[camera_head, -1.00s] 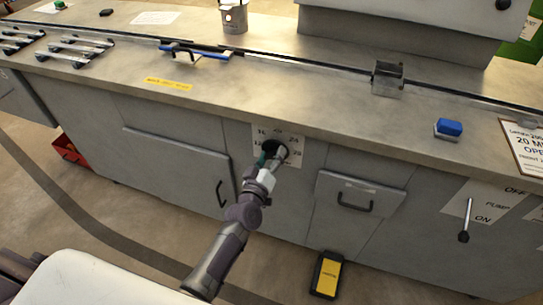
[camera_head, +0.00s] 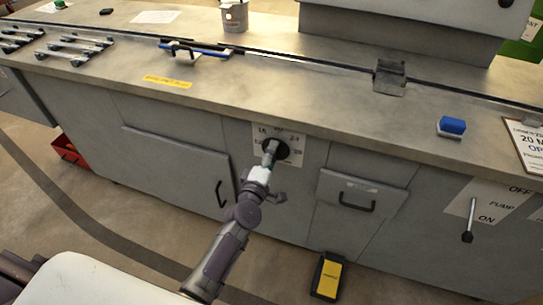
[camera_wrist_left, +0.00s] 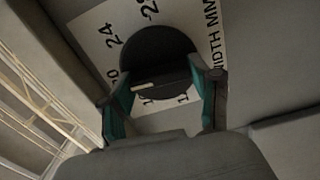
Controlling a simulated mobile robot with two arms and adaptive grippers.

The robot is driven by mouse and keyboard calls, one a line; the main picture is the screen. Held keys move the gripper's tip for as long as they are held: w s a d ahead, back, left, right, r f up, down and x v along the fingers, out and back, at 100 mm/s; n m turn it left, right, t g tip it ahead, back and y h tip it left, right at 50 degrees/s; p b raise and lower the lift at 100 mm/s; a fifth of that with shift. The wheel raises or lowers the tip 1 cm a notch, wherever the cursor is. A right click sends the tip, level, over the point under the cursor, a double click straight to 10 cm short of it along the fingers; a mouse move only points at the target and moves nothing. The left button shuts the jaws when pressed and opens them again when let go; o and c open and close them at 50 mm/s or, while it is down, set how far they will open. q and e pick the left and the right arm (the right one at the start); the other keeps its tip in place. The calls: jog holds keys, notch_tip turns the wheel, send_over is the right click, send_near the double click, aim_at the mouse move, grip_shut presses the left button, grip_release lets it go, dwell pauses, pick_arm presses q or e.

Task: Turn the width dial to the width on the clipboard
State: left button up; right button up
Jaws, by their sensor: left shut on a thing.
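The black round width dial (camera_head: 281,150) sits on a white number plate (camera_head: 294,139) on the cabinet front. My left gripper (camera_head: 271,149) is shut on the dial, with a teal-lined finger on each side of its knob in the left wrist view (camera_wrist_left: 160,103). There the dial (camera_wrist_left: 150,50) carries a white line near a partly hidden number ending in 0; the exact setting is unclear. The plate (camera_wrist_left: 105,27) shows 24 and 28; other numbers are partly covered. The clipboard (camera_head: 527,150) lies at the counter's right edge, cut off, reading "20 M". My right gripper is out of view.
A drawer with a handle (camera_head: 356,198) is right of the dial, and a pump lever (camera_head: 467,222) stands further right. A blue-topped block (camera_head: 451,127) is on the counter. A yellow-and-black pedal (camera_head: 327,276) is on the floor below.

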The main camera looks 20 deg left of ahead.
pick_arm(q)
jog(key=shift+w+a+r+n, duration=0.15)
jog(key=shift+r+n, duration=0.25)
jog(key=shift+n, duration=0.2)
jog(key=o, duration=1)
jog(key=shift+o, duration=0.7)
jog(key=shift+w+f, duration=0.1)
jog(key=shift+f, duration=0.2)
jog(key=s, duration=1.2)
jog(key=shift+a, duration=0.15)
